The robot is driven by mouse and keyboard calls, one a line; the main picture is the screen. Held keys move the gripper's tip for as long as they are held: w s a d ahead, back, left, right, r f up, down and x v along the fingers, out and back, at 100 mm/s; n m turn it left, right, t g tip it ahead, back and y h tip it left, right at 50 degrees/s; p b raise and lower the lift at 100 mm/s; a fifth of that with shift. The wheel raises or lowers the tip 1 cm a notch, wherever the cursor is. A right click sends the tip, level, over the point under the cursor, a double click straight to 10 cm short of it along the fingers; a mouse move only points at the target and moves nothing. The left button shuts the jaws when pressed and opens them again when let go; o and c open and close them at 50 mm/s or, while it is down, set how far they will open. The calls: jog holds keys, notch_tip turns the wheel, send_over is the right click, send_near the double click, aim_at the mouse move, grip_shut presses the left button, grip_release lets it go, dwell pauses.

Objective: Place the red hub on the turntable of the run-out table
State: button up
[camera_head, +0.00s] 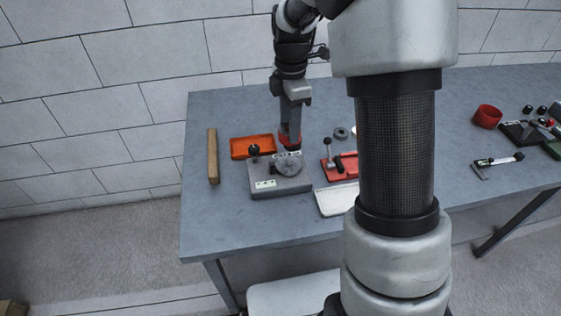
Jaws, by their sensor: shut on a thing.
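My gripper (290,136) points down over the table and is shut on the red hub (284,139), of which only a little red shows at the fingertips. The run-out table is a grey block (265,188) with a black-knobbed post at its left and a light label on its front. Its round grey turntable (289,167) lies on top at the right. The gripper and hub appear at the far edge of the turntable. I cannot tell how high above it they are, or whether they touch it.
An orange tray (240,151) lies behind the run-out table, left of the gripper. A wooden bar (213,157) lies further left. A red fixture (331,169) and a white tray (337,202) are close on the right. My arm hides the table's middle. A red cup (487,116) stands far right.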

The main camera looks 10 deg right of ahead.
notch_tip(320, 180, down, 10)
jog(key=shift+r+b, duration=0.1)
jog(key=shift+b, duration=0.5)
jog(key=shift+f, duration=0.2)
jog(key=o, duration=1.4)
